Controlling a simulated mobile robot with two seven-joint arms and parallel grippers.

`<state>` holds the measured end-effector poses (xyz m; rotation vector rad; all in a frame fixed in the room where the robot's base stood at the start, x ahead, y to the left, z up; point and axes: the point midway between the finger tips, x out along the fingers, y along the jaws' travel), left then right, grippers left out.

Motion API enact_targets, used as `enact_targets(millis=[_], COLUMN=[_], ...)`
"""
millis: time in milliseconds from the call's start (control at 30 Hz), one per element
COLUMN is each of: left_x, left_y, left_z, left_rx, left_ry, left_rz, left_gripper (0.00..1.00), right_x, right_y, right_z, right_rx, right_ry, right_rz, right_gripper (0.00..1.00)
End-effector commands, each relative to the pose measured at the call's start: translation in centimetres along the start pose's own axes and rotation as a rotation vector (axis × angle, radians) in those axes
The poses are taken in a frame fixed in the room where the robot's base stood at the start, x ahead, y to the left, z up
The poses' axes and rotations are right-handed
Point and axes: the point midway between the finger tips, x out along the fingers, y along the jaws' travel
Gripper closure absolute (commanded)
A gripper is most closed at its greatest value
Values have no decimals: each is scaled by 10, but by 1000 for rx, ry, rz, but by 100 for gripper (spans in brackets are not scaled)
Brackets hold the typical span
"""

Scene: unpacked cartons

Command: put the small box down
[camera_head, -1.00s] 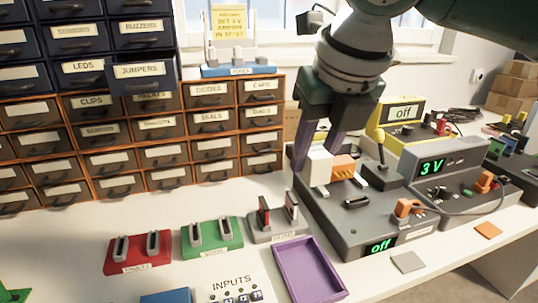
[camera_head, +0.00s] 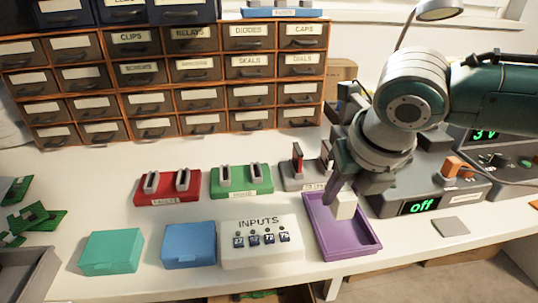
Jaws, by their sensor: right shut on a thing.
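The small box (camera_head: 346,206) is a small off-white block. The box is over the purple tray (camera_head: 326,250), near the tray's right rear part. I cannot tell whether it touches the tray's floor or hangs just above it. My left gripper is not in view.
A grey device reading "off" (camera_head: 424,204) stands right of the tray. The white INPUTS panel (camera_head: 261,256), a blue box (camera_head: 189,246) and a teal box (camera_head: 112,252) are to the left. Red (camera_head: 167,189) and green (camera_head: 240,182) holders stand behind, before the drawer cabinet.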

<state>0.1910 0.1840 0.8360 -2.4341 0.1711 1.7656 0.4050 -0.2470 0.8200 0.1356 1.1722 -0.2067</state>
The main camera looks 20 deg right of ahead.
Motion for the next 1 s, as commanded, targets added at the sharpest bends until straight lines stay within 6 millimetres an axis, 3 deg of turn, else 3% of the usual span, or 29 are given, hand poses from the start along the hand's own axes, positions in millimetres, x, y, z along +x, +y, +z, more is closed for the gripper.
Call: enact_targets(millis=[33,133,533,567,600,667,1000], left_x=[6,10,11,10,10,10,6], left_y=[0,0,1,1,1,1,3], left_z=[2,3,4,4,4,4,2], left_rx=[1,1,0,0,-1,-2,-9], left_ry=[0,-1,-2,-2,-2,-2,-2], left_rz=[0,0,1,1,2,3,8], left_gripper=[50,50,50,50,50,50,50], right_x=[12,23,27,28,27,27,20], right_y=[0,0,0,0,0,0,0], right_z=[-6,-10,-12,-12,-11,-11,-9], right_rx=[1,0,0,0,0,0,0], right_ry=[3,2,0,0,0,0,0], right_rz=[0,0,0,0,0,0,0], right_gripper=[100,100,100,62,58,51,51])
